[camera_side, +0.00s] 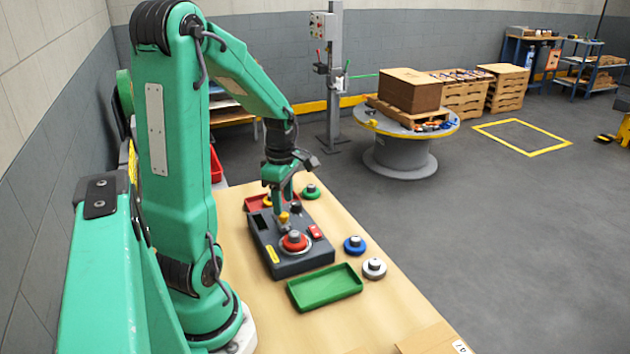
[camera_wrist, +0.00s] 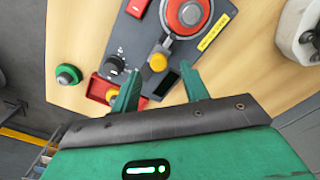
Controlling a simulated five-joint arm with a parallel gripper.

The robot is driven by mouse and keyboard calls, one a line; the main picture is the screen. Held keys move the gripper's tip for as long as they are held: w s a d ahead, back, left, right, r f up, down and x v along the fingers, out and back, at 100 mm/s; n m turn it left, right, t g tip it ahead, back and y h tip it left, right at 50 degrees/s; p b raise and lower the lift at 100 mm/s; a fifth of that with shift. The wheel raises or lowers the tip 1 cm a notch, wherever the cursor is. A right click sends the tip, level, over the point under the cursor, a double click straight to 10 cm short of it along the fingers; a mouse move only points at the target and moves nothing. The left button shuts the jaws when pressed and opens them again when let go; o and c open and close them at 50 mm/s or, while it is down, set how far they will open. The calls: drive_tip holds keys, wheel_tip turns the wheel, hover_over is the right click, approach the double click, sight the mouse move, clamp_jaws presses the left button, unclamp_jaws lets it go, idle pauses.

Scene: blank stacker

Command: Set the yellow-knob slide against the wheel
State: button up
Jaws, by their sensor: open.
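The dark grey control box (camera_side: 262,228) stands on the wooden table. Its red wheel (camera_side: 294,241) has a grey hub and shows at the top of the wrist view (camera_wrist: 187,14). The yellow slide knob (camera_side: 283,217) sits between the wheel and a dark slot; in the wrist view (camera_wrist: 158,62) it is close to the wheel's rim, and I cannot tell whether they touch. My gripper (camera_side: 281,212) is open and points down over the box. In the wrist view its two fingertips (camera_wrist: 161,70) stand apart on either side of the knob.
On the box are a black dial (camera_wrist: 115,64), a red switch (camera_side: 315,231) and a yellow label (camera_side: 272,254). A red tray (camera_side: 256,203) lies behind, a green tray (camera_side: 325,288) in front. Green (camera_side: 310,191), blue (camera_side: 354,245) and grey (camera_side: 374,268) knobbed discs stand at the right.

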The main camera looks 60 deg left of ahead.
sight(286, 216)
drive_tip(key=shift+r, duration=2.05)
drive_tip(key=shift+d, duration=0.1)
drive_tip(key=shift+w+d+r+m, duration=0.1)
drive_tip(key=shift+d+r+m, duration=0.1)
drive_tip(key=shift+m, duration=0.1)
drive_tip(key=d+r+m+t, duration=0.2)
drive_tip(key=d+r+m, duration=0.2)
drive_tip(key=d+m, duration=0.6)
drive_tip(key=s+d+r+m+t, duration=0.1)
drive_tip(key=d+r+m+t, duration=0.2)
drive_tip(key=d+m, duration=0.8)
drive_tip(key=shift+s+r+m+t, duration=0.25)
drive_tip(key=shift+r+m, duration=0.65)
drive_tip(key=shift+m, duration=1.8)
drive_tip(key=shift+w+d, duration=0.1)
